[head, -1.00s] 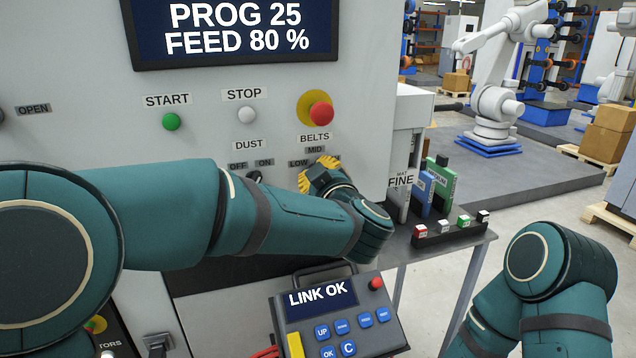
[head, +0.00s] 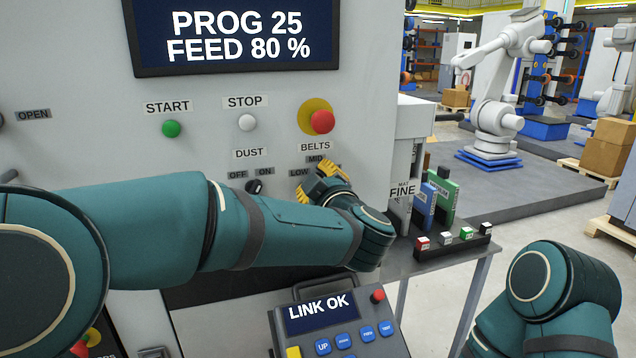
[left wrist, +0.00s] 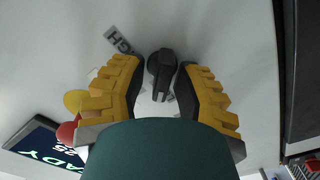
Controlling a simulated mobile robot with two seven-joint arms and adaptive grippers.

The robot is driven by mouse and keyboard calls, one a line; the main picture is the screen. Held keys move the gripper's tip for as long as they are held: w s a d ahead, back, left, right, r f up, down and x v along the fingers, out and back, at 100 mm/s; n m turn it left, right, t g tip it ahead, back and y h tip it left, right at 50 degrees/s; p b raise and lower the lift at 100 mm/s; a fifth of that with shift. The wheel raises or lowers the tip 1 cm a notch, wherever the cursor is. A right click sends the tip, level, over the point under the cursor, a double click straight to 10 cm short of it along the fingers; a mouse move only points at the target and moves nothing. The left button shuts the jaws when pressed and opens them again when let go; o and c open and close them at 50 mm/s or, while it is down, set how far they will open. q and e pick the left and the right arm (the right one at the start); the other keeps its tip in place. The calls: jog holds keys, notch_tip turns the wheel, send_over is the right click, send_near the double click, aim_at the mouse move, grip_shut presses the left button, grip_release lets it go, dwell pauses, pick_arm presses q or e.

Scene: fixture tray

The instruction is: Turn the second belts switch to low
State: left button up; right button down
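The belts switch shows in the left wrist view as a dark knob (left wrist: 160,75) on the pale panel, with part of a HIGH label (left wrist: 123,41) beside it. My left gripper (left wrist: 160,88) is open, its yellow-padded fingers on either side of the knob with gaps visible. In the head view my left gripper (head: 322,184) is at the panel below the BELTS label (head: 315,146) and hides the knob. The LOW label (head: 299,172) and MID label (head: 315,159) show beside it. My right gripper is out of view; only the right arm shows.
The red stop button (head: 322,122) is above the BELTS label, and the DUST switch (head: 254,187) is to the left. A pendant (head: 340,325) stands below my left arm. A side table with folders (head: 445,195) and a small block rack (head: 452,244) is at right.

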pick_arm(q)
jog(key=shift+f, duration=0.1)
jog(key=shift+s+d, duration=0.1)
jog(key=shift+s, duration=0.15)
jog(key=v, duration=1.1)
jog(key=shift+s, duration=0.2)
